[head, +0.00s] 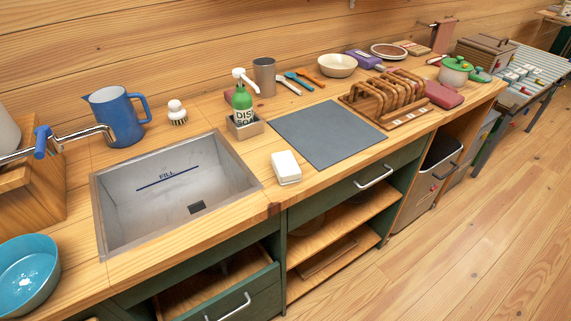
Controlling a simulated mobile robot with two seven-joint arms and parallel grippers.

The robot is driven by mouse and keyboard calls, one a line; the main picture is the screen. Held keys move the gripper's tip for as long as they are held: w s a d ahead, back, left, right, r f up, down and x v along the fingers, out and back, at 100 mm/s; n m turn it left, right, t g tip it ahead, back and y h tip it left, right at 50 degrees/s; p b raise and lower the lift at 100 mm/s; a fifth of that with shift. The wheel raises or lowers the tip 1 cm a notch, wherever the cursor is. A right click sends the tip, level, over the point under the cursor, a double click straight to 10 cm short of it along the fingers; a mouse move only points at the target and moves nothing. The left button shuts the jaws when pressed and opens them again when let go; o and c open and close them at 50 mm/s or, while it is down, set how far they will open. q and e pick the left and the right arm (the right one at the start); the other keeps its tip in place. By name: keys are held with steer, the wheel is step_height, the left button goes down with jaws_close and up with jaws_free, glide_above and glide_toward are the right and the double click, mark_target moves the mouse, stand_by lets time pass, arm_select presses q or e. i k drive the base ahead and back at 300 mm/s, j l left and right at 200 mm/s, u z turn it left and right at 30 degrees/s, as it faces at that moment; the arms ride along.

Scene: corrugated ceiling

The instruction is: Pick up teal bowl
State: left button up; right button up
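The teal bowl (28,275) sits on the wooden counter at the lower left of the head view. It is round, with a glossy inside, and its left side is cut off by the picture edge. It looks empty. Neither of my grippers shows in this view.
A sink (170,195) is right of the bowl. A faucet (62,144) and wooden box (30,185) stand behind it. A blue pitcher (118,117), soap bottle (242,105), white block (286,167), grey mat (328,134) and wooden rack (390,98) are farther along. An open drawer (230,295) juts out below.

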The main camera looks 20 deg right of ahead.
mark_target(30, 265)
steer(key=u, duration=1.5)
